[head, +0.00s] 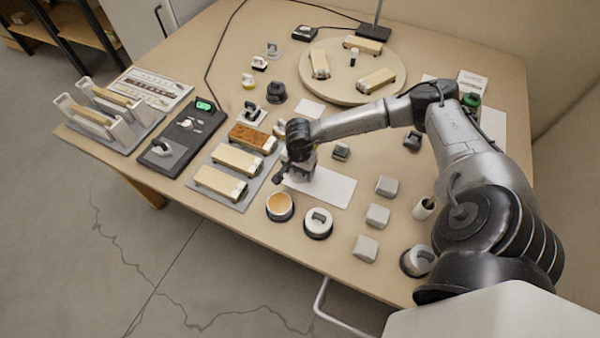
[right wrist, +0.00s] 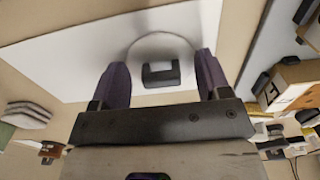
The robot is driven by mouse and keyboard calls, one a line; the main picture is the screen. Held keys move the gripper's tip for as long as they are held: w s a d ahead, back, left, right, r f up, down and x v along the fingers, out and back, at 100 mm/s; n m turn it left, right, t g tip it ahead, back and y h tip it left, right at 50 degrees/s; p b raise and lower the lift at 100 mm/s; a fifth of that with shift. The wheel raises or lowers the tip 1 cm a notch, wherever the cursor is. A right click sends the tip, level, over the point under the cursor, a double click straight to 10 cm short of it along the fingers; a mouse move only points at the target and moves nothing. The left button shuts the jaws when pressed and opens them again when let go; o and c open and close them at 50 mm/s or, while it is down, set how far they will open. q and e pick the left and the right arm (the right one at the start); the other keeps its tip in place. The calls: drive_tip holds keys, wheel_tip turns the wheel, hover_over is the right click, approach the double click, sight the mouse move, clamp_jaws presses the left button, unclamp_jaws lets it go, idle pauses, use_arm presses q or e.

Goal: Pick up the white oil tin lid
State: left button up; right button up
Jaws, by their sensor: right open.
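A round white lid with a dark grey block-shaped handle (right wrist: 161,74) lies on a white sheet (right wrist: 60,62) in the right wrist view. Its white disc barely stands out from the sheet. My right gripper (right wrist: 162,84) is open, with one purple finger on each side of the handle; I cannot tell whether they touch it. In the head view my right gripper (head: 292,176) is over the left end of the white sheet (head: 330,188) and hides the lid. My left gripper is not in view.
An orange-filled round tin (head: 280,206) and a white-topped round tin (head: 318,222) stand near the front edge. Several grey blocks (head: 377,215) are to the right. A grey tray (head: 216,200) with wooden-topped blocks is left of the gripper. A round turntable (head: 340,88) stands behind.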

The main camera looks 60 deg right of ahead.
drive_tip(key=shift+c, duration=0.4)
drive_tip(key=c, duration=0.9)
drive_tip(key=shift+r, duration=0.1)
